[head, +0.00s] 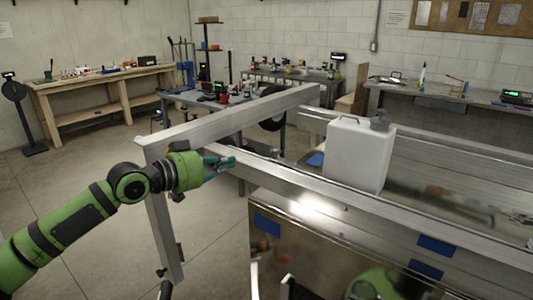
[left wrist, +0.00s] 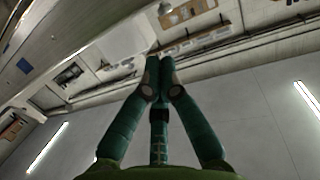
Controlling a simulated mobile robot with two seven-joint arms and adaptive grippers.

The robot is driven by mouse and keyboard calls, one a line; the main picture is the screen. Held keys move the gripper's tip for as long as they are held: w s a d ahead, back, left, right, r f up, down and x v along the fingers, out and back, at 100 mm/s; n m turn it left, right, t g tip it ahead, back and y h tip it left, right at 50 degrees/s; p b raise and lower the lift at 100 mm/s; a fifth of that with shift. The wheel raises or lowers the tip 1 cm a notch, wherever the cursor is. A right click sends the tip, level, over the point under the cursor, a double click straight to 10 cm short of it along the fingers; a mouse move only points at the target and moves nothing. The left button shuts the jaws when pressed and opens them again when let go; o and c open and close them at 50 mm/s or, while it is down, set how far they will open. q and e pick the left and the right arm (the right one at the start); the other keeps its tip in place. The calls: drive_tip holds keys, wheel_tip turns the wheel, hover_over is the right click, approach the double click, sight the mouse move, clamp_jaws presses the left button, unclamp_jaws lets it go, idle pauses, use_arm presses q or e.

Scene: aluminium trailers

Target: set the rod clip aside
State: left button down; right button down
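I cannot make out the rod clip in either view. My left gripper (head: 222,163) is beside the corner of the aluminium trailer frame (head: 230,118), in front of its rails. In the left wrist view its green fingers (left wrist: 160,66) come together at the tips, with no object visible between them. My right gripper is not in view.
A white jug-like container (head: 356,155) with a grey cap stands on the trailer behind the near rail (head: 330,190). A shiny metal panel with blue patches is below that rail. Workbenches (head: 100,75) with small items line the walls. Open floor lies at left.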

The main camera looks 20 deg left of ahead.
sight(275, 152)
use_arm(q)
drive_tip(key=p+x, duration=0.5)
drive_tip(key=x, duration=0.7)
drive_tip(key=shift+w, duration=0.4)
drive_tip(key=shift+w+d+f, duration=0.2)
drive_tip(key=shift+w+d, duration=0.15)
drive_tip(key=shift+w, duration=0.15)
